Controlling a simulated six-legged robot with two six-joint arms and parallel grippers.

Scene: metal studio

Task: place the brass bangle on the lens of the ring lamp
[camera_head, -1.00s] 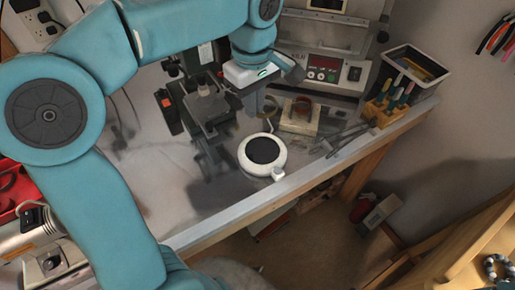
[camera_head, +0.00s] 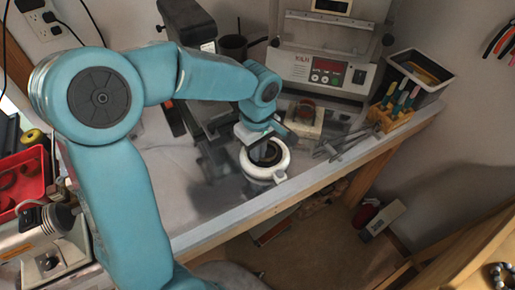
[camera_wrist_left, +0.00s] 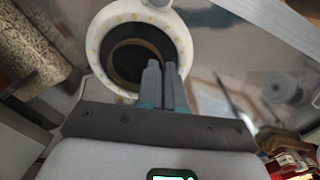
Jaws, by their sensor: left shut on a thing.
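The ring lamp (camera_head: 264,173) is a round white housing with a dark lens near the bench's front edge. In the left wrist view the white rim (camera_wrist_left: 183,42) surrounds the dark lens (camera_wrist_left: 130,62). My left gripper (camera_head: 257,151) is over the lens, with its fingers (camera_wrist_left: 160,68) nearly together on the brass bangle's edge. The brass bangle (camera_wrist_left: 136,43) shows as a thin brownish ring within the outline of the lens. Whether it touches the lens or hangs just above it I cannot tell. My right gripper is out of view.
Behind the lamp, a small pale block with a reddish round piece (camera_head: 305,111) stands near a control panel (camera_head: 328,72). Tools and a wooden tool holder (camera_head: 390,120) lie to the right. A dark machine (camera_head: 205,125) stands left of the lamp. The bench's front edge is close.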

